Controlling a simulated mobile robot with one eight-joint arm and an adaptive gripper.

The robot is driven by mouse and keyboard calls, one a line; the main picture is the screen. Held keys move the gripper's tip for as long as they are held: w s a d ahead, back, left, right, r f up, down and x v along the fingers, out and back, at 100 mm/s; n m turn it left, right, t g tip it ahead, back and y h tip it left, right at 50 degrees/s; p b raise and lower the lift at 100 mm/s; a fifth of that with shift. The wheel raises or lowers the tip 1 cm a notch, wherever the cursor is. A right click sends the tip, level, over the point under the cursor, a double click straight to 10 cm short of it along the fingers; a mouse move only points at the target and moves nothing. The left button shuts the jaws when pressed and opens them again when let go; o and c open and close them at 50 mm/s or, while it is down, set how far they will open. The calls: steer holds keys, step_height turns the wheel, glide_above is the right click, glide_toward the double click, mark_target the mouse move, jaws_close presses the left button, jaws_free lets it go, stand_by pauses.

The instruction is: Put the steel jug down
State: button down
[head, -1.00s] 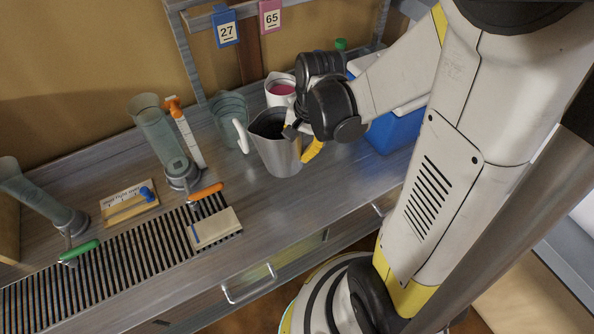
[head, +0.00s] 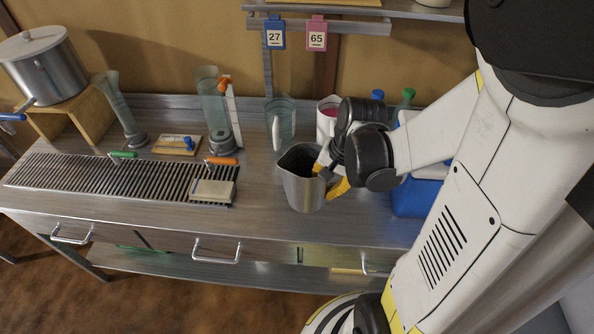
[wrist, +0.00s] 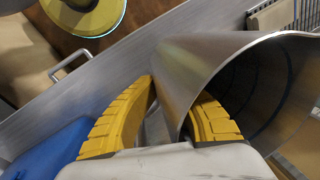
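The steel jug (head: 304,190) is upright at the front middle of the bench, its dark open mouth facing up. My gripper (head: 331,177) is at the jug's right side, its yellow fingers against it. In the wrist view the jug (wrist: 185,62) fills the right half, with its rim and hollow inside showing. There my gripper (wrist: 175,100) has one finger to each side of a grey metal part of the jug and appears closed on it. The jug's base looks at or just above the bench top (head: 262,215); I cannot tell whether it touches.
Behind the jug stand a clear pitcher (head: 283,112) and a white jug with pink contents (head: 327,113). A blue bin (head: 410,197) is close on the right. A slatted drain (head: 80,174) with a pale block (head: 213,190) is left. Bare bench lies in front.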

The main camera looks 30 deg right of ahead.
steer(key=w+d+f+b, duration=0.1)
steer(key=w+f, duration=0.1)
steer(key=w, duration=0.1)
steer(key=w+d+f+b, duration=0.1)
steer(key=w+f, duration=0.1)
steer(key=w, duration=0.1)
steer(key=w+f+b, duration=0.1)
steer(key=w+f, duration=0.1)
steer(key=w, duration=0.1)
steer(key=shift+w+d, duration=0.2)
steer(key=shift+d, duration=0.2)
steer(key=shift+s+d+b+x, duration=0.15)
steer(key=shift+b+x, duration=0.45)
steer(key=shift+x, duration=0.35)
steer(key=shift+s+d+b+x, duration=0.1)
steer(key=shift+s+b+x, duration=0.1)
steer(key=shift+b+x, duration=0.6)
steer(key=shift+f, duration=0.3)
steer(key=shift+f, duration=0.15)
steer(key=c, duration=1.6)
jaws_free()
